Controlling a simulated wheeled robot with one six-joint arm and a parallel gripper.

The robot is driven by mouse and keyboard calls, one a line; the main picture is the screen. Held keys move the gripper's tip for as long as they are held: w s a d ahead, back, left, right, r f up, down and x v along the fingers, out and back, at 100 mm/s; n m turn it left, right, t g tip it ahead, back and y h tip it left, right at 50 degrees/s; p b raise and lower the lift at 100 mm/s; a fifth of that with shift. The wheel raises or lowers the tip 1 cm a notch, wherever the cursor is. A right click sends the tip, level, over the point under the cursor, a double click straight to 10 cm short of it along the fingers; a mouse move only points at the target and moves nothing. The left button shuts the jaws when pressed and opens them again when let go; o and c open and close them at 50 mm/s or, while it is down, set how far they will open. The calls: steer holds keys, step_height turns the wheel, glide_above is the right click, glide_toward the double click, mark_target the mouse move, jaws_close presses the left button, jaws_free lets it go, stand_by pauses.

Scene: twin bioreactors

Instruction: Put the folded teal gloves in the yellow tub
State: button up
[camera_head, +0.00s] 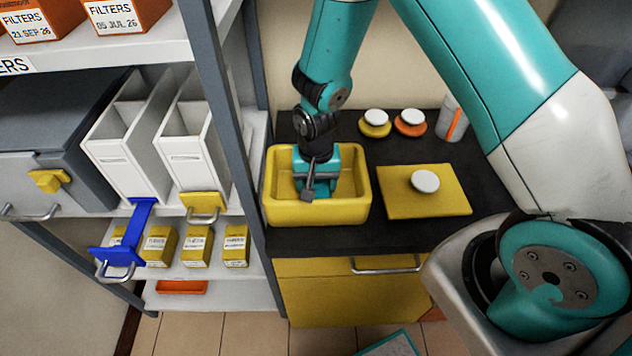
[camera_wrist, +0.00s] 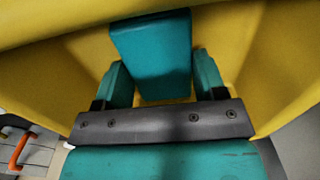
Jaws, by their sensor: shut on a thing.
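The yellow tub (camera_head: 318,212) stands on the dark counter in the head view. My gripper (camera_head: 317,182) reaches down inside it, below the rim. The tub's yellow walls (camera_wrist: 255,60) fill much of the wrist view. The folded teal gloves (camera_wrist: 152,50) show there as a teal block between the two teal fingers of my gripper (camera_wrist: 160,78), which is shut on them. In the head view I cannot clearly tell the gloves from the teal gripper. Whether the gloves touch the tub floor cannot be told.
A yellow mat (camera_head: 445,203) with a white-topped item (camera_head: 425,181) lies right of the tub. Two knobbed lids (camera_head: 376,122) and a bottle (camera_head: 451,118) stand behind. A shelf post (camera_head: 235,120) is close on the left, with white bins (camera_head: 192,150) beyond.

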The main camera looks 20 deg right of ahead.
mark_target(316, 185)
steer(key=shift+f, duration=0.5)
steer(key=shift+f, duration=0.15)
steer(key=o, duration=0.9)
step_height(316, 185, up, 12)
steer(key=b, duration=0.2)
steer(key=s+a+r+n+y, duration=0.2)
steer(key=s+r+n, duration=0.3)
steer(key=s+r, duration=0.3)
steer(key=s+a+r+n+y, duration=0.2)
steer(key=s+r+n, duration=0.4)
steer(key=s, duration=0.5)
step_height(316, 185, up, 3)
steer(key=shift+s+a+f+n, duration=0.1)
steer(key=shift+s+a+n, duration=0.25)
steer(key=shift+a, duration=0.25)
